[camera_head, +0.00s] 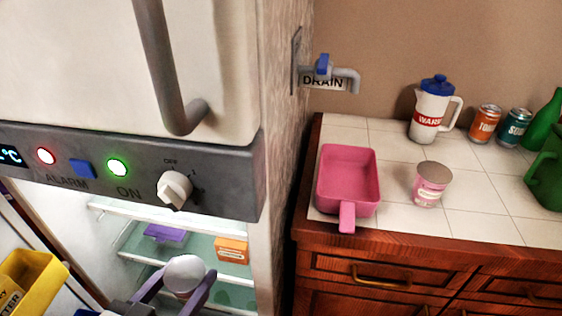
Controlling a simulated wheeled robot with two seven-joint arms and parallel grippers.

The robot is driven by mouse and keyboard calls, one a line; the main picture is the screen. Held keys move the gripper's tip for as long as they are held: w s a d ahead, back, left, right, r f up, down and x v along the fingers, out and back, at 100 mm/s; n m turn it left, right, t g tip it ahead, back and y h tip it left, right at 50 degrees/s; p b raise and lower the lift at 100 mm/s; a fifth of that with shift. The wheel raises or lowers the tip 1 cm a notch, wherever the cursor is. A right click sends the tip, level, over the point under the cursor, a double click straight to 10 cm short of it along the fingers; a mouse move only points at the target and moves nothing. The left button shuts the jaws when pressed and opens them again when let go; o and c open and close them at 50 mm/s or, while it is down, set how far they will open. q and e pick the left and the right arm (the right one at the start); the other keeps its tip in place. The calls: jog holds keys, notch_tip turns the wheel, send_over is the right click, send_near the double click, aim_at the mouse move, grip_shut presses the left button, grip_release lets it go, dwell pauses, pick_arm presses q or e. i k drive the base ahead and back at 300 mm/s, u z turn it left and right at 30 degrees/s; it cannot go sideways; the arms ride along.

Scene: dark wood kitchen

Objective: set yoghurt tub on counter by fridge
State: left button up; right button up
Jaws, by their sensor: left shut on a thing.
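My left gripper (186,283) is shut on a tub with a round white lid (185,270), in front of the open lower part of the fridge. The tub is upright; its side is mostly hidden, and I cannot read a label. The tiled counter (483,222) stands to the right of the fridge (190,60). A pink-and-white tub with a greyish lid (432,185) stands on it; its label is too small to read. My right gripper is not in view.
A pink pan (350,175) lies at the counter's left, handle toward the front. Behind stand a white jug (428,115), two cans (484,124) and green containers (547,165). The fridge holds a purple box (165,234) and an orange box (232,249). A yellow bin (38,280) is left. Front-right tiles are clear.

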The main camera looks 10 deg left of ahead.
aim_at(492, 208)
jog(key=u, duration=3.05)
jog(key=k, duration=2.7)
jog(key=z, duration=2.6)
